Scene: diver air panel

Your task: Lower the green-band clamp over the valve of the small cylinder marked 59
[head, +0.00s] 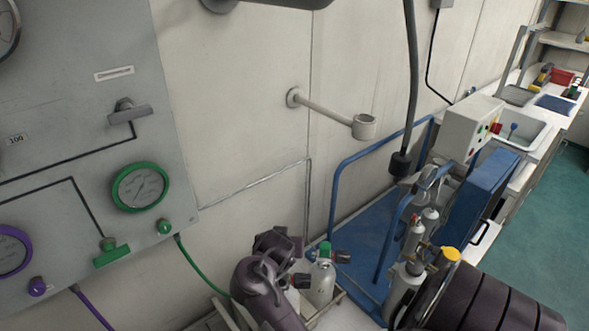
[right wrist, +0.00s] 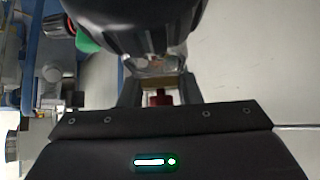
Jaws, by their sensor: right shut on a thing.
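A small pale cylinder (head: 320,285) with a green top (head: 325,250) and dark side knobs stands upright low in the middle of the head view. Its number is not readable. My dark arm is just left of it and hides part of that area. In the right wrist view, my right gripper (right wrist: 158,92) is shut on a small part with a red end (right wrist: 160,98), seemingly of the green-band clamp. A dark round bulk above hides most of the held thing. A green piece (right wrist: 86,40) and a black knob with red show left of it. My left gripper is not in view.
A grey panel (head: 85,100) with gauges is at the left; a green hose (head: 200,265) runs down from it. A wall arm with a ring (head: 363,126) sticks out above. A blue trolley (head: 365,235) and cylinders with a yellow knob (head: 450,254) stand to the right.

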